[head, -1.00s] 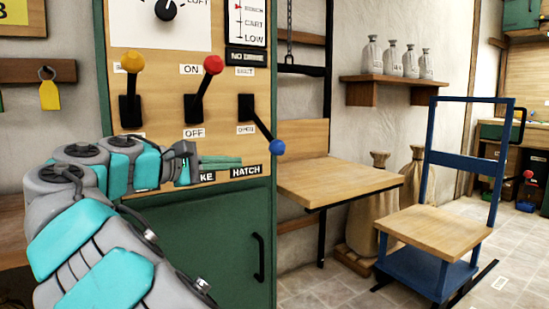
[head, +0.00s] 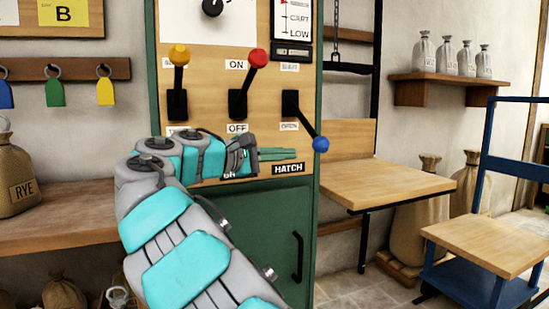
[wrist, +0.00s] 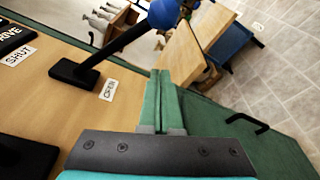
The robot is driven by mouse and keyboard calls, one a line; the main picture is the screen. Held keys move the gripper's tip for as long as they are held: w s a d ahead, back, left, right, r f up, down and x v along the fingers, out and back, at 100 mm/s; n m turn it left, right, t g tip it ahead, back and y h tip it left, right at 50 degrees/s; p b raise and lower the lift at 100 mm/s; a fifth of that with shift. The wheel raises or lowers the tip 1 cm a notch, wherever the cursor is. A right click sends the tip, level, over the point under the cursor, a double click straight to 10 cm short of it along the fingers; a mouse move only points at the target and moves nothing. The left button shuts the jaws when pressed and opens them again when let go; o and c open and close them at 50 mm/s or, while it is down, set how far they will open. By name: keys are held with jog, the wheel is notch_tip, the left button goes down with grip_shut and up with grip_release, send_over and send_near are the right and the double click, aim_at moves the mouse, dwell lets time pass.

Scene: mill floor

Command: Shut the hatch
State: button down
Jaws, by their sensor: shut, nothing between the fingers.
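The hatch lever is a black lever with a blue ball knob (head: 320,144), on the right of the wooden control panel (head: 205,100). It slants down to the right, its knob low by the OPEN label (head: 289,126); the HATCH plate (head: 288,169) is below. In the wrist view the blue knob (wrist: 163,14) shows at the top, beyond my fingers. My gripper (head: 296,154) is shut and empty, its teal fingers pointing right, just left of and a little below the knob. In the wrist view the fingers (wrist: 160,100) lie together, apart from the lever.
Yellow-knobbed (head: 179,55) and red-knobbed (head: 257,59) levers stand up left of the hatch lever. A wooden shelf table (head: 385,183) juts out right of the panel, with a blue cart (head: 480,255) beyond. A green cabinet door (head: 250,225) is below.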

aim_at(306, 123)
jog(key=shift+s+d+r+b, duration=0.2)
jog(key=shift+d+b, duration=0.05)
jog(key=shift+d, duration=0.55)
jog(key=shift+s+d+r+b, duration=0.15)
jog(key=shift+s+d+b, duration=0.05)
jog(key=shift+d, duration=0.6)
jog(key=shift+s+d+r+b, duration=0.2)
jog(key=shift+d+b, duration=0.05)
jog(key=shift+d, duration=0.55)
jog(key=shift+r, duration=0.1)
